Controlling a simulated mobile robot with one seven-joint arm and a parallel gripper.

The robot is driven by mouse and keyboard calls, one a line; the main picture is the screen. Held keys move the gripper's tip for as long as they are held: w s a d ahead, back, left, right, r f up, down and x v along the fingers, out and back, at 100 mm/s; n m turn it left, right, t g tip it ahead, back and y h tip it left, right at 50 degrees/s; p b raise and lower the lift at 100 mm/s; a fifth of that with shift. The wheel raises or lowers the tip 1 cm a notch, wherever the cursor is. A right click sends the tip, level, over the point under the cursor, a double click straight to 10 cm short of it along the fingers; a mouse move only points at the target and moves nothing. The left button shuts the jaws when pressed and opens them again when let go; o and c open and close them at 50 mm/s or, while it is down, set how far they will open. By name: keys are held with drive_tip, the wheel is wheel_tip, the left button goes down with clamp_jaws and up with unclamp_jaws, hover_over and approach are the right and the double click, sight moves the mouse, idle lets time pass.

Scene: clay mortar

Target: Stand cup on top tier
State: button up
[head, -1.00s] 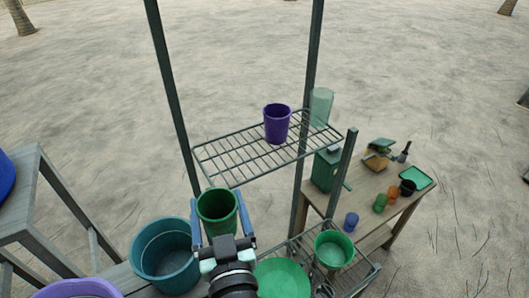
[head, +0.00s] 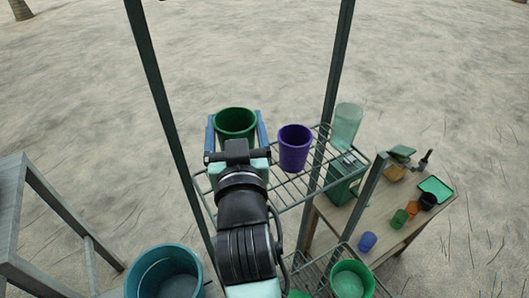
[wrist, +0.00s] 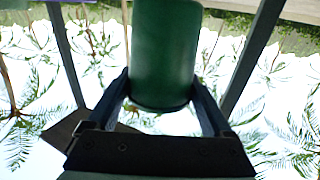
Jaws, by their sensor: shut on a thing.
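A green cup (head: 236,124) is held between the blue fingers of my gripper (head: 237,132), over the left part of the top wire tier (head: 287,192) in the head view. The cup looks upright. My gripper and wrist hide its lower part, so I cannot tell whether it touches the tier. In the wrist view the green cup (wrist: 165,55) fills the space between the two fingers of my gripper (wrist: 166,95). A purple cup (head: 294,149) stands on the tier to the right of the green cup.
Dark posts (head: 162,105) rise beside the tier. A green bowl (head: 352,280) sits on the lower tier and a teal bucket (head: 163,272) is at lower left. A wooden table (head: 378,225) with small cups and tools stands to the right.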

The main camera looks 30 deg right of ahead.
drive_tip(key=f, duration=0.4)
drive_tip(key=shift+s+a+f, duration=0.1)
drive_tip(key=shift+s, duration=0.15)
drive_tip(key=shift+f+p, duration=0.4)
drive_tip(key=shift+f, duration=1.7)
drive_tip(key=shift+f, duration=0.1)
drive_tip(key=o, duration=1.3)
drive_tip(key=shift+c, duration=0.2)
drive_tip(key=b+v, duration=0.5)
drive_tip(key=v, duration=0.7)
